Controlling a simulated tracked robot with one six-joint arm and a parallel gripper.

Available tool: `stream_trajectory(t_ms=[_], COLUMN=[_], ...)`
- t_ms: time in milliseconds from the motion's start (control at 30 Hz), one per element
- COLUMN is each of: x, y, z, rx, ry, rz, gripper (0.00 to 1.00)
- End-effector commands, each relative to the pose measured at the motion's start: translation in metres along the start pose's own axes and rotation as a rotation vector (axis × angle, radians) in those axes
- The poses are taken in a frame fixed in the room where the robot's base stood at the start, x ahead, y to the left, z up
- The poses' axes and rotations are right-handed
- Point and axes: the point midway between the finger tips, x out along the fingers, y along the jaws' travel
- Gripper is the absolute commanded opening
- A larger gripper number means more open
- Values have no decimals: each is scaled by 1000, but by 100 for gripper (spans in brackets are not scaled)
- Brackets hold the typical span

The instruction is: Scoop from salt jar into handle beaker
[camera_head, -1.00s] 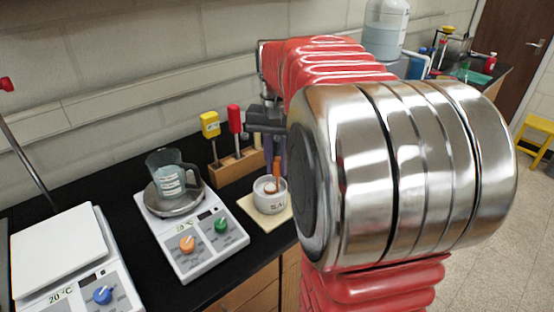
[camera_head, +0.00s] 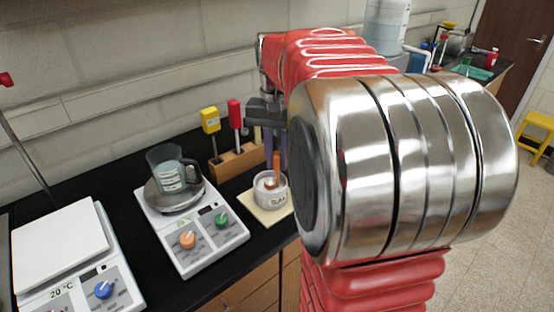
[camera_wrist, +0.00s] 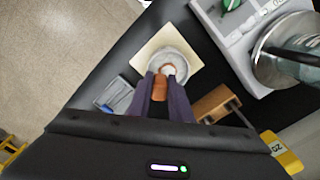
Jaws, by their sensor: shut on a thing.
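The salt jar (camera_head: 272,201) is a small white round pot on a pale square mat (camera_head: 261,215). In the wrist view the salt jar (camera_wrist: 187,64) lies just beyond my fingertips. My gripper (camera_wrist: 162,77) is shut on the orange-brown handle of the scoop (camera_wrist: 160,90). In the head view the scoop (camera_head: 276,162) stands nearly upright with its lower end inside the jar; whether it carries salt is hidden. My arm partly hides the gripper. The handle beaker (camera_head: 166,172), clear with a dark handle, stands on the round metal plate of a white hotplate (camera_head: 197,250), left of the jar.
A wooden rack (camera_head: 236,163) holding a yellow-topped tool (camera_head: 210,121) and a red-topped tool (camera_head: 235,114) stands behind the jar, close to my gripper. A second white device (camera_head: 60,247) stands at the left. Black bench top is clear between the hotplate and the wall.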

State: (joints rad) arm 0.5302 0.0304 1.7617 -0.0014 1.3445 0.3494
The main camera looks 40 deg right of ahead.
Motion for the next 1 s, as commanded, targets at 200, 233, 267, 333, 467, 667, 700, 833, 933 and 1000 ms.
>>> stream_trajectory(t_ms=[200, 233, 267, 333, 467, 667, 700, 833, 933, 1000], x=[-10, -12, -13, -16, -22, -32, -33, -39, -44, -47], y=[0, 0, 0, 0, 0, 0, 0, 0, 0, 0], z=[0, 0, 0, 0, 0, 0, 0, 0, 0, 0], rx=[0, 0, 0, 0, 0, 0, 0, 0, 0, 0], ry=[0, 1, 1, 1, 0, 0, 0, 1, 0, 0], rz=[0, 0, 0, 0, 0, 0, 0, 0, 0, 0], gripper=[0, 0, 0, 0, 0, 0, 0, 0, 0, 0])
